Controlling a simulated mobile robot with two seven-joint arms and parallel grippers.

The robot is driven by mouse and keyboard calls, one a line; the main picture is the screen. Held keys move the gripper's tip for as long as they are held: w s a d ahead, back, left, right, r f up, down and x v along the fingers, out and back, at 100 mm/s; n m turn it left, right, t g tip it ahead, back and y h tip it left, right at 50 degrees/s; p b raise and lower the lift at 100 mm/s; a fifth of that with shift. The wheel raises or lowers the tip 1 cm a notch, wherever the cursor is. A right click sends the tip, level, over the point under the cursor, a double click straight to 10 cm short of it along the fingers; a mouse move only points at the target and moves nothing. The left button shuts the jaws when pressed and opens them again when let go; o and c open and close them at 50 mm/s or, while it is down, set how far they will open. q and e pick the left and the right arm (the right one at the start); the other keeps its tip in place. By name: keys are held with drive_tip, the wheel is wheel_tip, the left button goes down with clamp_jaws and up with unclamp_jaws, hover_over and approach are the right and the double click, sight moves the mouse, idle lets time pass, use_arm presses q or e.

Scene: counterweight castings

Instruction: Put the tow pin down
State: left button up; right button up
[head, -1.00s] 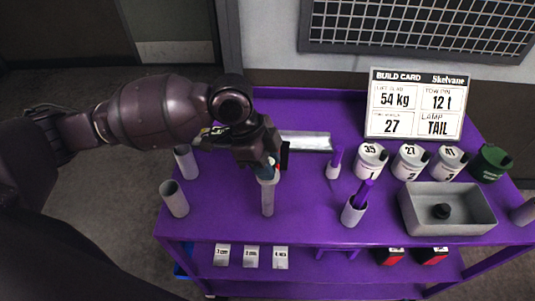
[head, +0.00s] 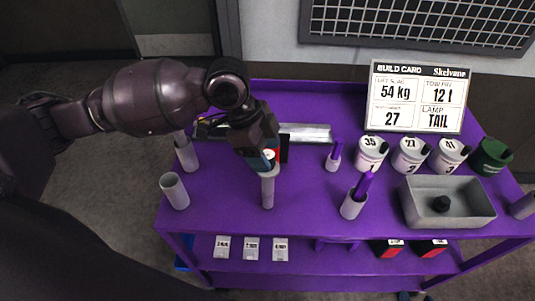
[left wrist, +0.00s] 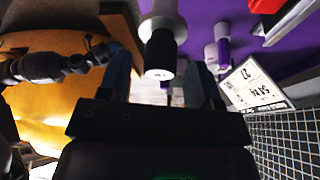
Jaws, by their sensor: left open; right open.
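A pin with a dark body and a white end (left wrist: 160,72) stands in a grey upright tube (head: 267,192) near the front of the purple cart; I take it for the tow pin. Its white top (head: 268,155) also shows in the head view. My left gripper (head: 271,160) is open around the pin's top. In the left wrist view, the two fingers of the left gripper (left wrist: 160,88) are apart on either side of the pin, with gaps. The pin's lower part is hidden in the tube. My right gripper is not in view.
Empty grey tubes (head: 174,191) stand at the left. A tube with a purple pin (head: 354,206) and a grey bin (head: 480,217) are to the right. Numbered white pots (head: 371,154) and a build card (head: 417,97) stand behind. A metal channel (head: 308,133) lies behind the gripper.

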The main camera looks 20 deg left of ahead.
use_arm(q)
drive_tip(key=v, duration=1)
drive_tip(key=shift+r, duration=0.35)
drive_tip(key=shift+s+a, duration=0.1)
drive_tip(key=shift+s, duration=0.05)
